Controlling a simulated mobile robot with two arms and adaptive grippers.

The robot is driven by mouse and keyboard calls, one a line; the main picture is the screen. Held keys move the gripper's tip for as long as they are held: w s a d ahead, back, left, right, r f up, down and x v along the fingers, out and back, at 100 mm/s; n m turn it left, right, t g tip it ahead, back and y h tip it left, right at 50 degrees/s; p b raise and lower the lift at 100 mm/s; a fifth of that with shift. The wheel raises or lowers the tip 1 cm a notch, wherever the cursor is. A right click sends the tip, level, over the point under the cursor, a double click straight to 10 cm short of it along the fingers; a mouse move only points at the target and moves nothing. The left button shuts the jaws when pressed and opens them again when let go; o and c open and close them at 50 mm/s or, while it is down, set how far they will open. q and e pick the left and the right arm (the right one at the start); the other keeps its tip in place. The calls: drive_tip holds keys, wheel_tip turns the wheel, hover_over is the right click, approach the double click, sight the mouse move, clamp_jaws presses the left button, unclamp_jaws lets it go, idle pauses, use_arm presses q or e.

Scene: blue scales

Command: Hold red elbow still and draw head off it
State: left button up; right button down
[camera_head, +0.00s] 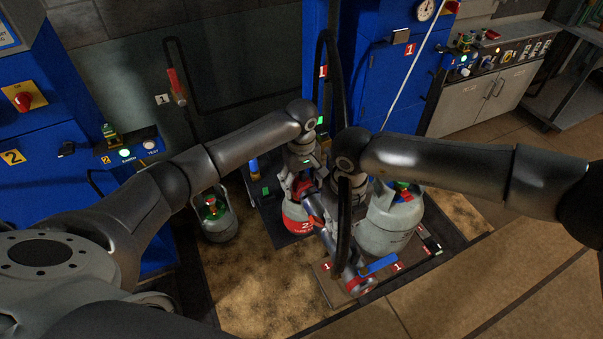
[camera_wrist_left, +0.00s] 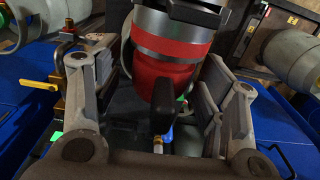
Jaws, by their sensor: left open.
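A red part with grey bands, which looks like the red elbow (camera_wrist_left: 165,75), fills the space between my left fingers in the left wrist view. In the head view, a red and grey piece (camera_head: 314,207) sits just below my left gripper (camera_head: 301,184). My left gripper (camera_wrist_left: 158,85) is open, with one finger either side of the red part and visible gaps. A dark lever stands in front of it. I cannot make out the head apart from the elbow. My right arm (camera_head: 440,165) reaches in from the right; its gripper is hidden among the hose and fittings.
A grey gas cylinder (camera_head: 389,224) stands close right of the grippers. Another cylinder (camera_head: 214,216) stands at left. A black hose (camera_head: 328,38) hangs between the arms. Blue cabinets (camera_head: 387,88) stand behind. The floor at front right (camera_head: 500,280) is clear.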

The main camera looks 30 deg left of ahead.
sight(359, 252)
use_arm(q)
drive_tip(key=shift+f, duration=0.1)
drive_tip(key=c, duration=1.1)
drive_tip(key=shift+c, duration=0.2)
use_arm(e)
drive_tip(key=shift+s+d, duration=0.1)
drive_tip(key=shift+d, duration=0.05)
idle(0.4)
use_arm(q)
drive_tip(key=shift+c, duration=0.4)
use_arm(e)
drive_tip(key=shift+s+d, duration=0.2)
drive_tip(key=shift+d, duration=0.05)
drive_tip(key=shift+s+d, duration=1)
drive_tip(key=shift+d, duration=0.3)
drive_tip(key=shift+s+d, duration=1)
drive_tip(key=shift+d, duration=0.25)
drive_tip(key=shift+r, duration=0.15)
drive_tip(key=shift+r, duration=4.9)
